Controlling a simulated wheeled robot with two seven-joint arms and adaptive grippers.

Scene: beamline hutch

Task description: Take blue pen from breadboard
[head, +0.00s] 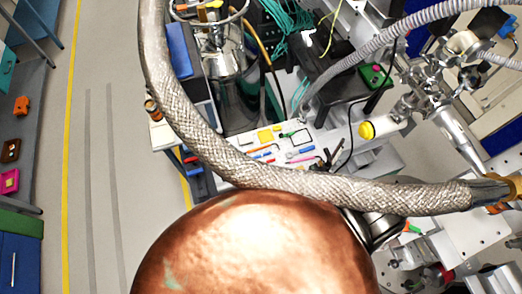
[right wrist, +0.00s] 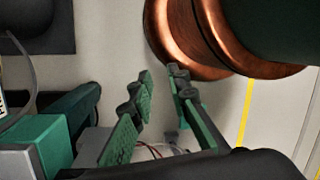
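In the head view, a pale board (head: 250,140), which looks like the breadboard, carries several small coloured items, among them yellow, red and blue pieces. Thin blue pieces (head: 303,151) lie near its middle; they are too small to tell which is the blue pen. A braided hose and a copper dome hide the near part of the board. My right gripper (right wrist: 162,82) shows in the right wrist view with its green fingers apart and nothing between them. No pen shows in that view. I cannot make out my left gripper in either view.
The large copper dome (head: 255,245) fills the bottom middle, and the braided hose (head: 300,183) crosses in front of the board. A yellow-capped cylinder (head: 367,130) and metal beamline parts stand at right. Open floor (head: 110,130) lies at left. Copper flanges (right wrist: 190,45) are close beyond my right fingers.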

